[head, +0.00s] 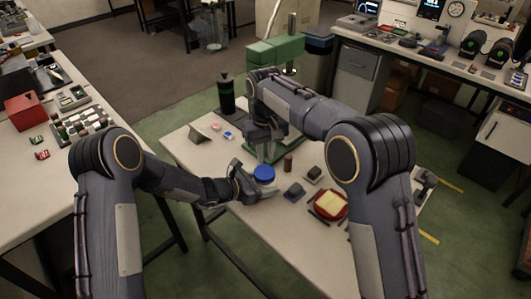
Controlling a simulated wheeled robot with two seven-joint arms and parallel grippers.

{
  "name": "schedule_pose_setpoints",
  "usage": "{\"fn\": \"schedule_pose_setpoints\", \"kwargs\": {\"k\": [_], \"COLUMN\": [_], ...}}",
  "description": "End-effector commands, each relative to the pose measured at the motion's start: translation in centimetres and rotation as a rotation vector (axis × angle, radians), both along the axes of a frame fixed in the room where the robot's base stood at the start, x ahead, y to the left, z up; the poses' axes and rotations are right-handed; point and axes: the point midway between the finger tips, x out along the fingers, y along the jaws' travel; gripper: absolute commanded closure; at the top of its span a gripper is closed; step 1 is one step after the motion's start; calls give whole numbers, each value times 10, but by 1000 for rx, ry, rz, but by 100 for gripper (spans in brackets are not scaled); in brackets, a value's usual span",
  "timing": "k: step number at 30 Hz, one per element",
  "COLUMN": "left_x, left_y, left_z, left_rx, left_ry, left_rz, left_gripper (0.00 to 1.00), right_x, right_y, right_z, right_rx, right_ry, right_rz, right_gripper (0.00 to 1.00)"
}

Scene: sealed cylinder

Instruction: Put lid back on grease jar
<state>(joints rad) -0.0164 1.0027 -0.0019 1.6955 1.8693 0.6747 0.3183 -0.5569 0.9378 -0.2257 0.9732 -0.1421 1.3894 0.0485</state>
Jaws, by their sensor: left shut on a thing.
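My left gripper (247,186) comes in low from the left and is shut on the jar's side. My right gripper (262,148) points down above and slightly behind the jar, apart from the blue top. Its fingers are small and dark, so I cannot tell whether they are open or hold anything.
On the table (187,167) are a small brown cylinder (288,163), dark blocks (294,190), and a red tray with yellow contents (330,204) to the right. A dark bottle (226,94) and a green machine (277,52) stand behind. The table's left part is mostly clear.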

Motion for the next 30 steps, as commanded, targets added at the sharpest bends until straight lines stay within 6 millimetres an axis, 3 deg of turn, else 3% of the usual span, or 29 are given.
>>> {"fn": "schedule_pose_setpoints", "kwargs": {"k": [1,7,14,30], "left_x": [0,0,0,0], "left_y": [0,0,0,0], "left_z": [1,1,1,1], "left_rx": [-1,-2,-2,-2], "left_ry": [-2,-1,-1,-1], "left_rz": [0,0,0,0], "left_gripper": [100,100,100,100], "right_x": [0,1,4,11], "right_y": [0,0,1,3], "right_z": [0,0,0,1], "right_rx": [0,0,0,2], "right_ry": [0,0,0,5], "right_rz": [5,188,723,2030], "right_gripper": [75,49,21,21]}}
